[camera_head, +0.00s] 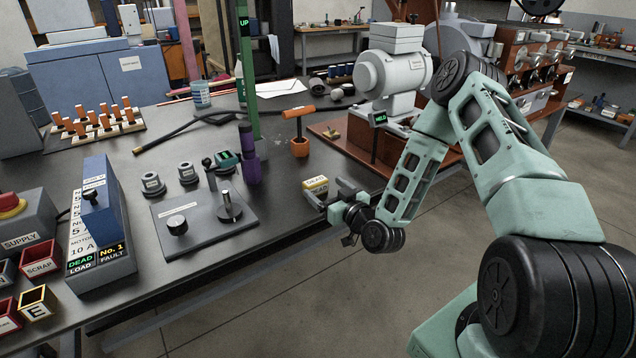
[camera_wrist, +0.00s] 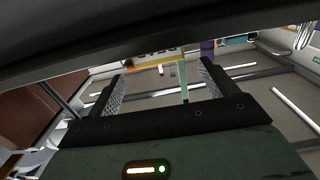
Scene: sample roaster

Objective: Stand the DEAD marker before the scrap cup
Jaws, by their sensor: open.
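A small yellow block with a white lettered face (camera_head: 315,186), which looks like the DEAD marker, sits at the table's front edge. Its lettering is too small to read surely. My gripper (camera_head: 326,197) is open just to the right of it, at the table edge. In the wrist view the block's yellow edge and part of its dark lettering (camera_wrist: 156,54) show beyond the open, empty fingers (camera_wrist: 162,80). I cannot tell whether the fingers reach around it. The red scrap cup (camera_head: 39,261), labelled SCRAP, stands at the far left beside the supply box.
A blue-topped switch box (camera_head: 100,225) with DEAD/LOAD labels stands right of the scrap cup. A yellow-edged cup marked E (camera_head: 38,303) is in front. A dark plate with posts (camera_head: 203,222), a purple post (camera_head: 249,155) and an orange-handled tool (camera_head: 299,146) stand between.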

